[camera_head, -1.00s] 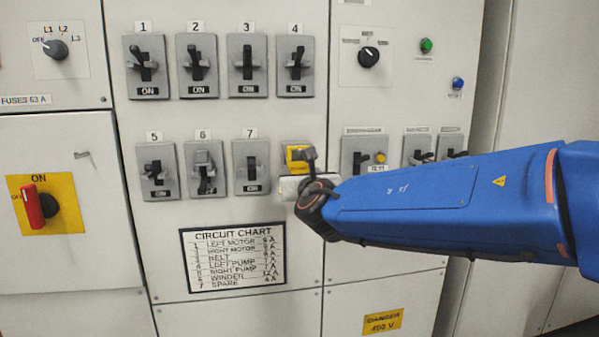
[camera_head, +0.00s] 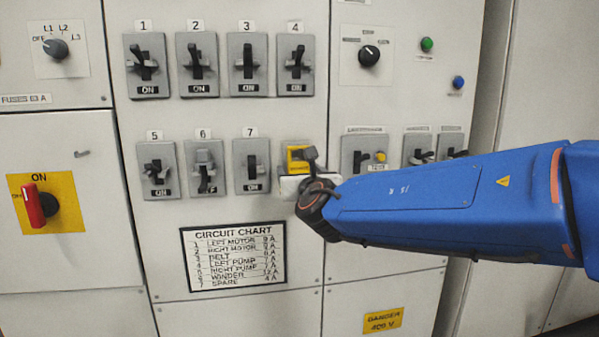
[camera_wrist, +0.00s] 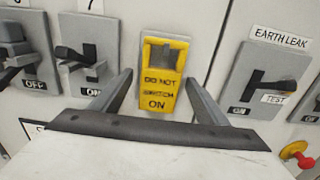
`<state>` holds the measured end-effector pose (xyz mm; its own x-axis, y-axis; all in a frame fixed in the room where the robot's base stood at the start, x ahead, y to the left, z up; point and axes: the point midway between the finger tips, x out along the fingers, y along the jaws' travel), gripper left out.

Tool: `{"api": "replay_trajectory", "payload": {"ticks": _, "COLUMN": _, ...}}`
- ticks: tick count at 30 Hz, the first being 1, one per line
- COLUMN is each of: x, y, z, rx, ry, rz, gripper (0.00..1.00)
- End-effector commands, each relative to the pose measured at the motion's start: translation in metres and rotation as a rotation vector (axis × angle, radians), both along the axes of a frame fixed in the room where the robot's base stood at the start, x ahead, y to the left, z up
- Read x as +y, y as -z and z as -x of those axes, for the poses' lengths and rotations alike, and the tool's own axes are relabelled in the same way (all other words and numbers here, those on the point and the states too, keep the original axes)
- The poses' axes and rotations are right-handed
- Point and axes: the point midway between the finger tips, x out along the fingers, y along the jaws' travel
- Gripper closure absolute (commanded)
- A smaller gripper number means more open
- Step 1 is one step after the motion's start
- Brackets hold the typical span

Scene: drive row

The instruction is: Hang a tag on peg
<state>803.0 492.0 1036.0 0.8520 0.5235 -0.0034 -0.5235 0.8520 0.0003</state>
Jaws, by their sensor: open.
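A yellow tag (camera_wrist: 158,78) reading "DO NOT SWITCH ON" is upright at the panel in the wrist view, with an opening near its top. Something grey shows through the opening; I cannot tell whether it is a peg. In the head view the tag (camera_head: 295,158) is right of switch 7, partly covered by my gripper. My gripper (camera_wrist: 158,95) is open, its two fingers apart on either side of the tag's lower part, with visible gaps. It holds nothing. In the head view, my gripper (camera_head: 308,170) is in front of the panel and the contact details are hidden.
Switch 7 (camera_head: 252,165) is close on the left, and the earth leak switch (camera_wrist: 262,83) is close on the right. Switch 6 (camera_head: 203,168) shows OFF. A small hook-like part (camera_head: 82,154) is on the left door. The circuit chart (camera_head: 233,258) is flat below.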

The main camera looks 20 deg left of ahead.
Motion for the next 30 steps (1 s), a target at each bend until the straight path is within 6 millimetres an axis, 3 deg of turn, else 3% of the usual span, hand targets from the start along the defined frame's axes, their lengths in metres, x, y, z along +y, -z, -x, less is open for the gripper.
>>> {"api": "replay_trajectory", "payload": {"ticks": 24, "x": -0.073, "y": -0.001, "z": 0.12, "rx": -0.001, "ry": -0.002, "rz": -0.002, "gripper": 0.32}}
{"api": "replay_trajectory", "payload": {"ticks": 30, "x": -0.085, "y": -0.001, "z": 0.139, "rx": -0.001, "ry": -0.001, "rz": -0.002, "gripper": 0.32}}
